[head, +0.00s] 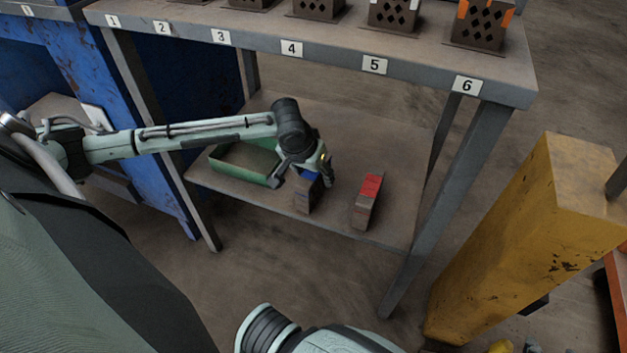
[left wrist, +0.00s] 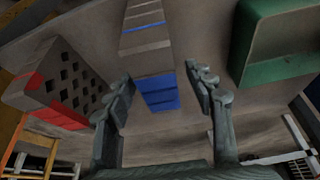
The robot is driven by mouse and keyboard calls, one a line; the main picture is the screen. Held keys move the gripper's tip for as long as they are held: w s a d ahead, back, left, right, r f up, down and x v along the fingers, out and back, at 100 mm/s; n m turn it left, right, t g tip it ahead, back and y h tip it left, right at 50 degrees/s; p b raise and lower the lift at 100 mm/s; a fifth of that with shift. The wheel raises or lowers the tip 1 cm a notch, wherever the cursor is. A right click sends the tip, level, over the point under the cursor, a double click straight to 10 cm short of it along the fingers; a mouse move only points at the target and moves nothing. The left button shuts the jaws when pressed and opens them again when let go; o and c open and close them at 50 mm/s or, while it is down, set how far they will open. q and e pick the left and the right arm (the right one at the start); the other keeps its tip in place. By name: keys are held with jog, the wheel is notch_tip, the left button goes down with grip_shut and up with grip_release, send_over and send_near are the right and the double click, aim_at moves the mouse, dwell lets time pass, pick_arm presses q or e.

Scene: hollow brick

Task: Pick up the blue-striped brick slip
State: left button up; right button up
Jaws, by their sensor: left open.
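The blue-striped brick slip (head: 304,197) stands on the lower shelf of the metal table, partly hidden under my left gripper (head: 302,178). In the left wrist view the slip (left wrist: 149,58) is a narrow grey-brown piece with thin blue stripes and a solid blue face at its near end. My left gripper is open, its fingertips (left wrist: 160,76) spread to either side of the blue end. I see a gap on each side, and nothing is gripped. My right gripper does not show.
A red-marked, perforated brick (head: 367,201) stands on the shelf to the right; it shows at left in the wrist view. A green tray (head: 228,171) lies left of the slip. Table legs and a numbered top (head: 330,52) enclose the shelf. A yellow post (head: 520,240) stands right.

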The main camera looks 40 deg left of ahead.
pick_arm(q)
jog(key=shift+f, duration=0.1)
dwell(0.3)
jog(key=shift+c, duration=0.3)
jog(key=c, duration=1.2)
